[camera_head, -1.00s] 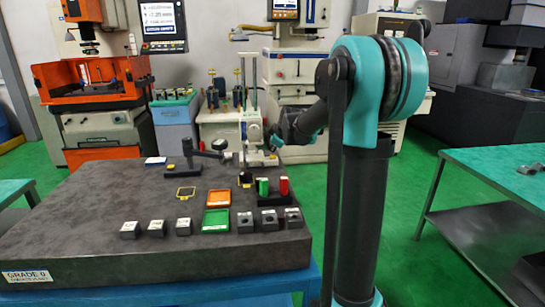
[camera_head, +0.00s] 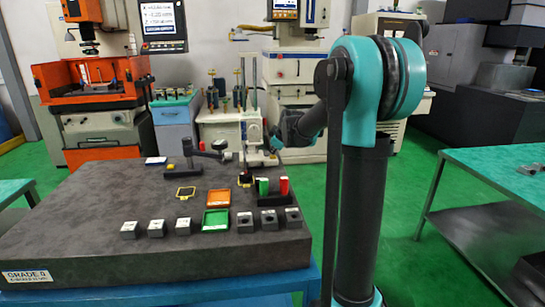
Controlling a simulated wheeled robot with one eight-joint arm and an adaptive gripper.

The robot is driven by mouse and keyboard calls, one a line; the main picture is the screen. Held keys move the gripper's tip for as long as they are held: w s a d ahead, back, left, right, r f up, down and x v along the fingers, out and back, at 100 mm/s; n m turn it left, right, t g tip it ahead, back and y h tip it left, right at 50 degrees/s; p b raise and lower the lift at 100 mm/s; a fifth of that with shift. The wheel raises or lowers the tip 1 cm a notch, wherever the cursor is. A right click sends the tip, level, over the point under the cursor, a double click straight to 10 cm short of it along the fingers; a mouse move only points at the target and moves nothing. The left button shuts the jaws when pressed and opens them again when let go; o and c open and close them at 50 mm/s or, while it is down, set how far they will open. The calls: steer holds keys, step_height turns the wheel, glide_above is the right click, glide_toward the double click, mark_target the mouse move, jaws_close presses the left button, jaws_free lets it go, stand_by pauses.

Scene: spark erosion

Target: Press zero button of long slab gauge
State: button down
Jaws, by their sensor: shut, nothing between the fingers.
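On the dark granite slab (camera_head: 90,215), a black stand (camera_head: 187,165) with a long sideways arm stands at the back. A pale upright instrument (camera_head: 253,133) with a tall column stands near the back right edge. I cannot tell which of these is the long slab gauge, and no zero button can be made out. My arm's wrist (camera_head: 290,130) reaches toward the right side of the pale instrument. My gripper cannot be made out beyond the wrist, and I cannot tell whether anything touches the instrument.
An orange tray (camera_head: 218,189) and a green tray (camera_head: 215,226) lie on the slab. Several grey blocks (camera_head: 183,227) line its front. A black holder (camera_head: 274,200) carries green and red pieces. A dark yellow-edged pad (camera_head: 186,193) lies left. The slab's left part is clear.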

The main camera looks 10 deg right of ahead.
mark_target(274, 156)
steer(key=shift+f, duration=0.2)
stand_by(0.5)
steer(key=shift+f, duration=0.25)
steer(key=shift+r, duration=0.55)
steer(key=shift+r, duration=2.95)
